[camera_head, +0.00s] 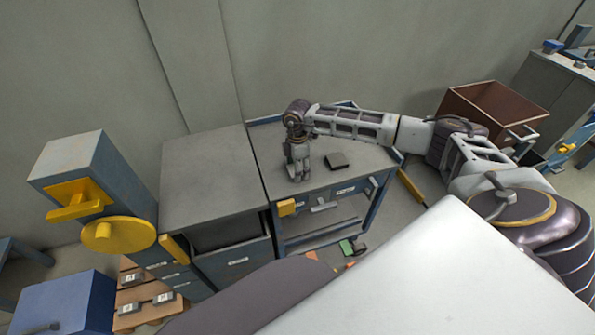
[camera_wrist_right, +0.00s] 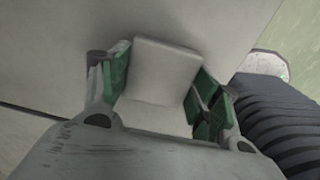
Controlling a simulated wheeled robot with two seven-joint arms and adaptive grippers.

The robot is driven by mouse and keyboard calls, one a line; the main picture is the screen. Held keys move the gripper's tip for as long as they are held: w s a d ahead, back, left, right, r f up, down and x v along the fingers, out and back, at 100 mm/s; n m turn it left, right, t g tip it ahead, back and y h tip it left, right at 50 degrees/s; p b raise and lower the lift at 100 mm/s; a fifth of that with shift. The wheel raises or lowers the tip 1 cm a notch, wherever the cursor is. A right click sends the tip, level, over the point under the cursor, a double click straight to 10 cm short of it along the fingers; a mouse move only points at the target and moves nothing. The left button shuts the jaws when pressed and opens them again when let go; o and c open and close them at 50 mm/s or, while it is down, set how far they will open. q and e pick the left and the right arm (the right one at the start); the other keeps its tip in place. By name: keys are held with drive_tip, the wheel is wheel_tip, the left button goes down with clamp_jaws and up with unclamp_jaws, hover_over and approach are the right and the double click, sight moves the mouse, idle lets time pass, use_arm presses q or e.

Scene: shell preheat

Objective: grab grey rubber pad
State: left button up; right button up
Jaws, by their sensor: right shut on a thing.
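My right gripper (camera_head: 298,176) points down over the grey worktable top, near its left part. In the right wrist view, the gripper (camera_wrist_right: 160,95) has its green-padded fingers closed on both sides of a flat light grey pad (camera_wrist_right: 166,68). The held pad cannot be made out in the head view, where the gripper hides it. Whether the pad touches the tabletop is unclear. My left gripper is not in view.
A dark block (camera_head: 337,161) lies on the worktable (camera_head: 375,158), just right of the gripper. A grey cabinet (camera_head: 210,175) adjoins the table at left. A brown bin (camera_head: 495,108) stands at right. A dark ribbed shape (camera_wrist_right: 275,115) fills the wrist view's right side.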

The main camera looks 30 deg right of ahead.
drive_tip(key=shift+r, duration=0.2)
wheel_tip(320, 180, up, 10)
drive_tip(key=shift+f, duration=0.15)
idle(0.6)
